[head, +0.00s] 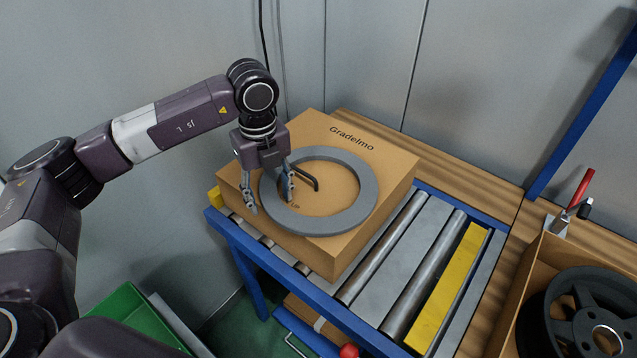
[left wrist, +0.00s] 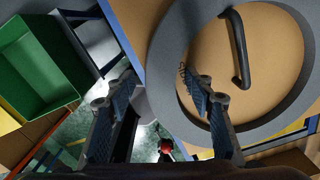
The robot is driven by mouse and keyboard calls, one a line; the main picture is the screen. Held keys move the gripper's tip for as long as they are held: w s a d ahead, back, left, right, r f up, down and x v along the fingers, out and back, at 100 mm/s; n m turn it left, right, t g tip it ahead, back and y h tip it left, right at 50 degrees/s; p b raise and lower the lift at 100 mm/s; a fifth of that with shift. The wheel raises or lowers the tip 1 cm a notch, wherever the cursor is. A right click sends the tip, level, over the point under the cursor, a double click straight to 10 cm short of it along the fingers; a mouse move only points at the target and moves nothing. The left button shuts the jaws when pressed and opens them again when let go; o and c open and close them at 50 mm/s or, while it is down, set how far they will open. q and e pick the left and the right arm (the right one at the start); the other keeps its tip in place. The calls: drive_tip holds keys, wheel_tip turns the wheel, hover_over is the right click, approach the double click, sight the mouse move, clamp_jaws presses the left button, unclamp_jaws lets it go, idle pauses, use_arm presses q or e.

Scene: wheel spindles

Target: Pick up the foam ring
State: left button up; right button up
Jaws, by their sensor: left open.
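The foam ring (head: 366,187) is a flat grey ring lying on top of a cardboard box (head: 345,257) marked "Gradelmo". A black bent handle (head: 309,181) shows inside the ring's opening. My left gripper (head: 271,204) is open and points down at the ring's left edge. One finger is over the opening and the other is outside the ring. In the left wrist view the ring (left wrist: 163,62) passes between the two fingers (left wrist: 166,90); I cannot tell whether they touch it. My right gripper is not in view.
The box stands on a roller conveyor (head: 384,246) with a blue frame. A yellow bar (head: 450,285) lies to its right. A carton with a black wheel (head: 585,315) and a red-handled tool (head: 580,188) are at far right. A green bin (head: 125,318) stands low at left.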

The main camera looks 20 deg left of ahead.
use_arm(q)
drive_tip(key=c, duration=1.1)
drive_tip(key=shift+r, duration=0.15)
